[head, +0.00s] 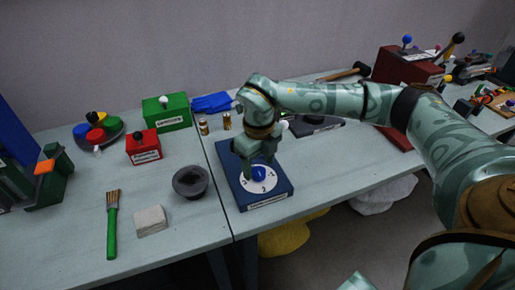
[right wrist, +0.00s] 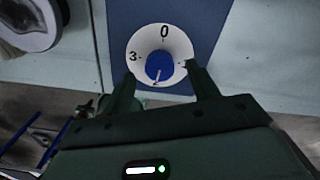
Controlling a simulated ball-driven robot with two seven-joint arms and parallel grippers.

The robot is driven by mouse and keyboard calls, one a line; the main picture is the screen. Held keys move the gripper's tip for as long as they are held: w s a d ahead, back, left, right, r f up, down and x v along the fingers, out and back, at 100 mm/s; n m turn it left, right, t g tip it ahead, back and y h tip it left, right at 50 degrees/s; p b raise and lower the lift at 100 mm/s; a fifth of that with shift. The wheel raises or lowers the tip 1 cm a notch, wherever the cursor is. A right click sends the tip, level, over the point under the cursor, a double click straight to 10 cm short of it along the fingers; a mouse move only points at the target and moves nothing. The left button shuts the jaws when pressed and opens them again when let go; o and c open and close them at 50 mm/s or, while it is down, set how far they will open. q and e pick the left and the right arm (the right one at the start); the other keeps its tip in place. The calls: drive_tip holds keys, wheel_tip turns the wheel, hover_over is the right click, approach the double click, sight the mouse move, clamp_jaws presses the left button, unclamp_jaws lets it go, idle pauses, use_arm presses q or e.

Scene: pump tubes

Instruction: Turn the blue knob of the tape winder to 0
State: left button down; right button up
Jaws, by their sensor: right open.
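The tape winder (head: 278,187) is a dark blue box with a sloped top at the front edge of the table. Its white dial (head: 245,183) carries a round blue knob (head: 258,174). In the right wrist view the blue knob (right wrist: 160,66) has a white mark pointing down, toward the 2; the 0 is at the top of the dial, the 3 at left. My right gripper (head: 258,160) is over the dial from above. In the right wrist view its open fingers (right wrist: 160,73) stand on either side of the knob's lower part; contact is unclear. My left gripper is not in view.
Red (head: 144,152) and green (head: 167,116) boxes stand farther back. Small brass cylinders (head: 204,127) stand behind the winder.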

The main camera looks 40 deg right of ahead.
drive_tip(key=shift+f, duration=0.9)
drive_tip(key=c, duration=1.2)
drive_tip(key=shift+o, duration=0.2)
drive_tip(key=shift+r+n+p, duration=0.3)
drive_tip(key=shift+n+p, duration=0.55)
drive_tip(key=shift+n, duration=0.25)
drive_tip(key=shift+f+n, duration=0.1)
drive_tip(key=shift+n, duration=0.3)
drive_tip(key=shift+f, duration=0.2)
